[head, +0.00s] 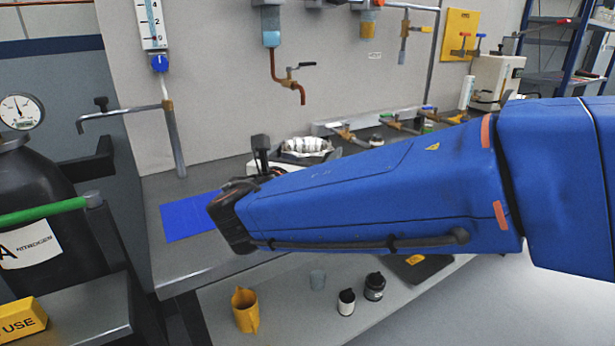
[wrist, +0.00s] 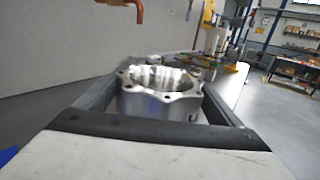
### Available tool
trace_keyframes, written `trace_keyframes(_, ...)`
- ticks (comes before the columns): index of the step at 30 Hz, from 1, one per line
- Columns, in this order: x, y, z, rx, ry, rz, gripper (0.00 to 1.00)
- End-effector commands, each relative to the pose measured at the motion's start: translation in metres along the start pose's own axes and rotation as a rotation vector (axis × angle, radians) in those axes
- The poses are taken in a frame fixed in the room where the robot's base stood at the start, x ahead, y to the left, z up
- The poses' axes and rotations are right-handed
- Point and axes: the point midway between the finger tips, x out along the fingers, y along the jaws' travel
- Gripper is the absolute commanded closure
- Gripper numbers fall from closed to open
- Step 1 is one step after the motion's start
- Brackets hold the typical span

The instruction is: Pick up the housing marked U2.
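One silver machined housing shows in the wrist view (wrist: 158,104), with a round open bore and bolt ears around its rim. It also shows in the head view (head: 305,146), partly hidden behind my blue arm. I cannot read any mark on it, so whether it is U2 cannot be told. My gripper (wrist: 160,90) has its two fingers wide apart, one on each side of the housing. The gaps at its sides are very small, and I cannot tell whether the fingers touch it.
A grey bench (head: 215,257) runs along the wall, with a blue mat (head: 187,220) at its left. Taps and pipes, including a copper spout (head: 289,87), project above the bench. A lower shelf holds a yellow jug (head: 245,311) and dark bottles (head: 375,287). A black nitrogen cylinder (head: 50,200) stands left.

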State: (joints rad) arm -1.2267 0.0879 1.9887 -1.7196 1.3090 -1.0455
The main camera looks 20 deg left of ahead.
Motion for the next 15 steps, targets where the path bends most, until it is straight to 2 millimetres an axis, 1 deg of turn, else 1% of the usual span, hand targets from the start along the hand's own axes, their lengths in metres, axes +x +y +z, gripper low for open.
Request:
trace_keyframes(1,-0.0001,0.0,0.0,0.0,0.0,0.0,0.29)
trace_keyframes(2,-0.0002,0.0,0.0,0.0,0.0,0.0,0.36)
trace_keyframes(3,-0.0002,-0.0001,0.0,0.0,0.0,0.0,0.45)
trace_keyframes(5,-0.0002,-0.0001,0.0,0.0,0.0,0.0,0.6)
trace_keyframes(6,-0.0003,-0.0001,-0.0001,0.0,0.0,0.0,0.69)
trace_keyframes(7,-0.0003,-0.0002,0.0013,0.002,-0.002,0.0,0.73)
trace_keyframes(15,-0.0003,-0.0002,0.0037,0.002,-0.002,0.0,0.73)
